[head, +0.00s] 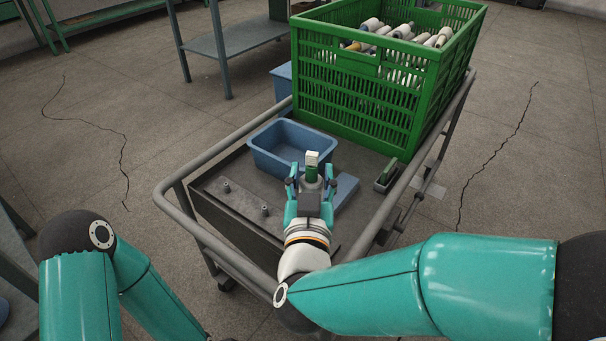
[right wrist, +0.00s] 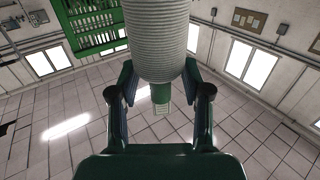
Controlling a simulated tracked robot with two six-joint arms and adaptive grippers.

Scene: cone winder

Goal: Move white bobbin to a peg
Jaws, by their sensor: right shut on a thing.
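My right gripper (head: 311,187) is over the cart, in front of the blue bin, and is shut on a bobbin (head: 312,160). In the head view the bobbin shows a white end and a green part above the fingers. In the right wrist view the bobbin (right wrist: 160,45) shows a pale, ridged wound body with a green end between the fingers (right wrist: 160,97). Two short metal pegs, one at the left (head: 226,187) and one nearer the gripper (head: 265,210), stand bare on the dark cart top. My left arm is in view, but its gripper is not.
A blue bin (head: 290,133) stands behind the gripper, and a flat blue thing (head: 346,188) lies beside it. A green crate (head: 358,95) full of bobbins stands at the cart's far end. A small green-and-dark object (head: 387,176) lies near the right rail. Grey rails (head: 205,235) edge the cart.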

